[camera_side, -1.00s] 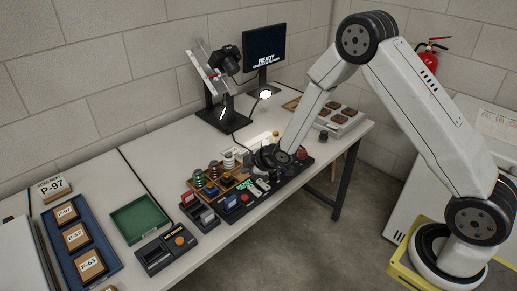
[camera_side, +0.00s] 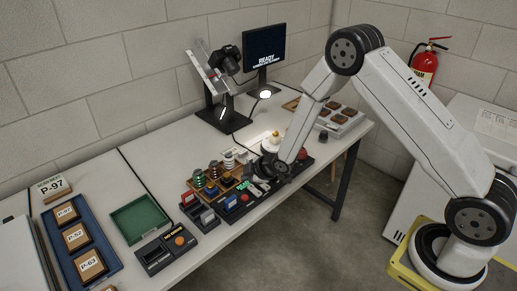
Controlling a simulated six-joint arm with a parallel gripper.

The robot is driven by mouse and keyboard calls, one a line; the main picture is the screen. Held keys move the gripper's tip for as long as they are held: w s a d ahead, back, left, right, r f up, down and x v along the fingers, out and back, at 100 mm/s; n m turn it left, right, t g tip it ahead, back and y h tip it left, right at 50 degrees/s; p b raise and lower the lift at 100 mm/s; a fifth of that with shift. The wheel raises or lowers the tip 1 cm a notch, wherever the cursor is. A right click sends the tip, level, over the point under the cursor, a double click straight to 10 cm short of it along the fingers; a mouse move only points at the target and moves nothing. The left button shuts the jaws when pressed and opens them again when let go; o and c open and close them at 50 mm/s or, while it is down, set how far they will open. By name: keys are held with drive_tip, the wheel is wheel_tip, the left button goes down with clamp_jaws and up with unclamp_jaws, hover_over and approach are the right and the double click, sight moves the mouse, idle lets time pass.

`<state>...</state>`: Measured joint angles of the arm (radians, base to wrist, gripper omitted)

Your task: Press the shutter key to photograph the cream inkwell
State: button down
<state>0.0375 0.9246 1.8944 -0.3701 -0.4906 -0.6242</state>
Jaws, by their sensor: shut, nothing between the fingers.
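My gripper (camera_side: 250,176) is low over the dark control console (camera_side: 289,178) at the table's front edge. Its fingers are small in this view; it is shut and empty. Whether it touches a key I cannot tell. The console has a lit green display, pale keys and a red button (camera_side: 244,197); which one is the shutter key I cannot make out. A cream rounded object with an orange-yellow top (camera_side: 271,143), possibly the cream inkwell, shows just behind my wrist, its lower part hidden. The camera (camera_side: 227,60) stands on a dark stand at the back.
The monitor (camera_side: 265,47) reads READY. Small coloured items (camera_side: 212,172) crowd the console's left. A green tray (camera_side: 139,219), a device with an orange button (camera_side: 179,241) and a blue tray with numbered tiles (camera_side: 60,234) lie left. A grey tray (camera_side: 341,121) with brown pieces stands right.

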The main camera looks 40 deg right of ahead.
sight(247, 197)
drive_tip(key=shift+f, duration=2.85)
drive_tip(key=shift+f, duration=0.9)
idle(0.9)
drive_tip(key=shift+r, duration=0.2)
idle(0.3)
drive_tip(key=shift+r, duration=0.65)
drive_tip(key=shift+r, duration=2.55)
